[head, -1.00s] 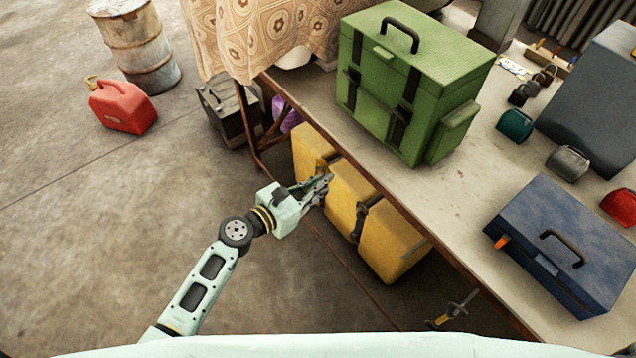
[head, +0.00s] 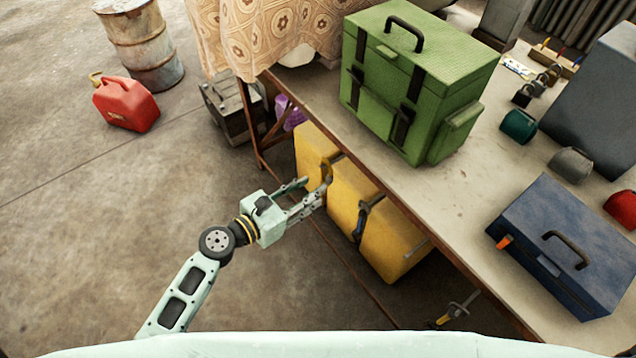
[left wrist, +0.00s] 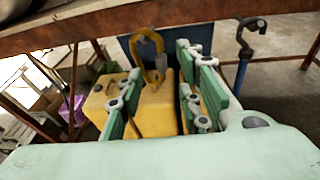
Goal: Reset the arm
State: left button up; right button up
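My left gripper (head: 308,194) is open and empty in the head view. It is in front of the yellow case (head: 338,195) under the table, near the table's front edge. In the left wrist view the gripper's fingers (left wrist: 160,105) stand apart, with the yellow case (left wrist: 100,100) behind them and a yellow hooked handle (left wrist: 152,50) beyond. I cannot tell whether the fingertips touch the case. My right gripper is in neither view.
The table (head: 400,188) holds a green case (head: 410,85), a blue toolbox (head: 565,245) and several padlocks. A red jerrycan (head: 127,103) and a rusty barrel (head: 143,45) stand on the floor at the left. The floor left of my arm is clear.

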pick_arm(q)
jog(key=v, duration=0.7)
jog(key=s+a+f+m+g+y, duration=0.1)
jog(key=s+a+f+m+y, duration=0.15)
jog(key=f, duration=0.65)
jog(key=s+a+f+m+g+y, duration=0.1)
jog(key=s+a+f+m+y, duration=0.2)
jog(key=f, duration=0.5)
jog(key=s+a+f+m+g+y, duration=0.15)
jog(key=a+f+m, duration=0.25)
jog(key=f, duration=0.5)
jog(key=s+a+f+m+g+y, duration=0.1)
jog(key=s+a+f+m+g, duration=0.1)
jog(key=s+f+m, duration=0.4)
jog(key=s+a+f+m+g+y, duration=0.2)
jog(key=s+f+m, duration=0.4)
jog(key=s, duration=0.8)
jog(key=s+a+f+m+g+y, duration=0.1)
jog(key=s+a+f+m+g, duration=0.1)
jog(key=s+f+m, duration=0.4)
jog(key=s+m, duration=0.1)
jog(key=s, duration=0.3)
jog(key=shift+s+a+f+p, duration=0.2)
jog(key=shift+s+a+p, duration=0.05)
jog(key=shift+s+p, duration=0.15)
